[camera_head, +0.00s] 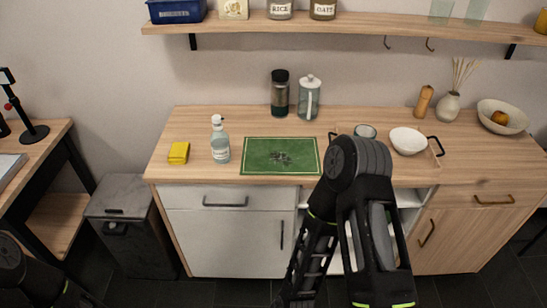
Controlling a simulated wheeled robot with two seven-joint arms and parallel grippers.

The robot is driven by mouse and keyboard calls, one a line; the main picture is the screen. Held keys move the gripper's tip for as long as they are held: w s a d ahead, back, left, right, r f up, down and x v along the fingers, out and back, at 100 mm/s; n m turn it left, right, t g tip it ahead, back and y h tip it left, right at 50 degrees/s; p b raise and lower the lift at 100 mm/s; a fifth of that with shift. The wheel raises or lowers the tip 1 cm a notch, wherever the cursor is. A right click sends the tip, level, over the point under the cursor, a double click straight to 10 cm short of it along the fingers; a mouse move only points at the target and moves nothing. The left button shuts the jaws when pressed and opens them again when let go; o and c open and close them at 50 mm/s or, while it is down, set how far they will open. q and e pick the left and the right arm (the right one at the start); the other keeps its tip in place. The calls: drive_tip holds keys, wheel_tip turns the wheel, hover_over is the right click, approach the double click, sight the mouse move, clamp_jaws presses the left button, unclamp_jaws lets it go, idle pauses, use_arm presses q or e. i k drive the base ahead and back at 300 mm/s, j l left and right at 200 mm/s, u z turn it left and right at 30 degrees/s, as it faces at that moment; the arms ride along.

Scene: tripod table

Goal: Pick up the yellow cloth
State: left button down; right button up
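The yellow cloth (179,153) lies folded in a small thick block at the left end of the wooden counter top (190,124). Nothing covers it and nothing touches it. My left gripper is not in view; only a dark part of my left arm shows at the lower left corner. My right arm rises in front of the counter right of centre, bent at its top. Its gripper cannot be seen in the picture. No gripper is near the cloth.
A spray bottle (220,140) stands just right of the cloth, then a green mat (280,156). A dark jar (280,93) and a glass press (309,98) stand behind. A tray (436,157) carries a white bowl (408,141). A grey bin (128,226) stands left.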

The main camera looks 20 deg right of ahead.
sight(179, 154)
drive_tip(key=i+j+u, duration=0.25)
drive_tip(key=i+j, duration=0.3)
drive_tip(key=i+j+u, duration=0.3)
drive_tip(key=i+j, duration=0.3)
